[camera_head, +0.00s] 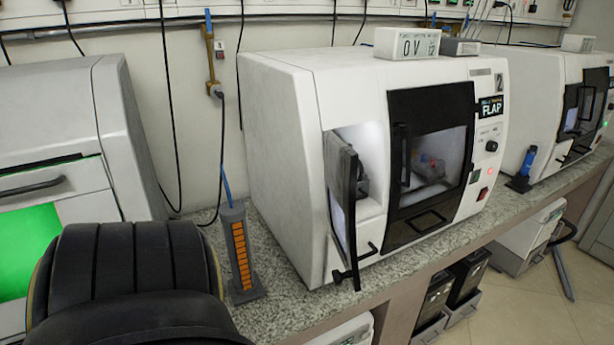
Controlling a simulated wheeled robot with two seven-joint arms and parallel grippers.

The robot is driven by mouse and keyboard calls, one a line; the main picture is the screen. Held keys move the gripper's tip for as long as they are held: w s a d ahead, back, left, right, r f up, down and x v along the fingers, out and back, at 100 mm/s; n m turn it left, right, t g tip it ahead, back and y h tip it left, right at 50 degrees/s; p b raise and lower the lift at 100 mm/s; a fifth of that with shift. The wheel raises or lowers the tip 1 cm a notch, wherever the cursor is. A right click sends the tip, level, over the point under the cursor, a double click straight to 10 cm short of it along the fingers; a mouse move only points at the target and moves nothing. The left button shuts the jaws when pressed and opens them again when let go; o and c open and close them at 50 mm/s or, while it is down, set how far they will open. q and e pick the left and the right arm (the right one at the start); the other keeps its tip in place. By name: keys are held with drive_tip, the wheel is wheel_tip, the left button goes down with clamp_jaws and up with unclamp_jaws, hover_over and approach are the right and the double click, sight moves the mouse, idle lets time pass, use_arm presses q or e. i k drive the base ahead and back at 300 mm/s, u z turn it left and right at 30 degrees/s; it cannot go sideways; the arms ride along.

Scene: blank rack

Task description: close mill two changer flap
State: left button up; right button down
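Mill two (285,170) is a white box machine on the bench, with a "2" and a "FLAP" label on its right front panel. Its changer flap (343,200), a narrow black-framed panel with a window, stands open at the left of the front, swung outward. A lit opening (370,155) shows behind it. A black handle (354,262) shows at the flap's lower edge. The larger black main door (430,150) beside it appears shut. No gripper fingers show; a black rounded part of mine covers the lower left.
A grey stand with an orange strip (241,255) stands on the granite bench (290,310), left of the mill. Another machine (55,130) with a green window is at far left. A third mill (535,85) stands right. Open floor (530,310) lies lower right.

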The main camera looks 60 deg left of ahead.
sight(340, 160)
drive_tip(key=k, duration=0.9)
drive_tip(key=u, duration=1.2)
drive_tip(key=i, duration=0.5)
